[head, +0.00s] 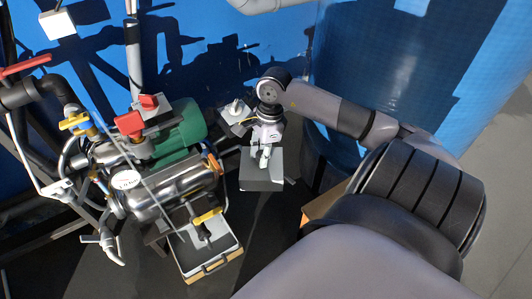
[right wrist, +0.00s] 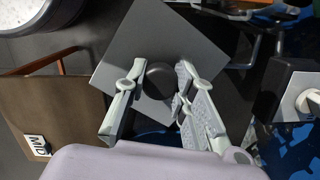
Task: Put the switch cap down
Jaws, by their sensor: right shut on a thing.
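The switch cap (head: 262,184) is a grey square box-like piece below my right gripper (head: 265,154) in the head view. In the right wrist view, the cap (right wrist: 135,45) shows as a flat grey square with a dark round knob. My right gripper (right wrist: 157,90) is shut on this knob, one finger on each side. I cannot tell whether the cap's underside touches anything. A switch box (head: 235,112) with a pale knob stands just behind and left of the gripper. My left gripper is not in view.
A steel and green pump unit (head: 140,185) with pipes and valves stands at the left. A wood-edged tray (head: 215,263) is below it. In the right wrist view, a brown panel (right wrist: 40,105) lies at the left. A blue wall (head: 400,70) is behind.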

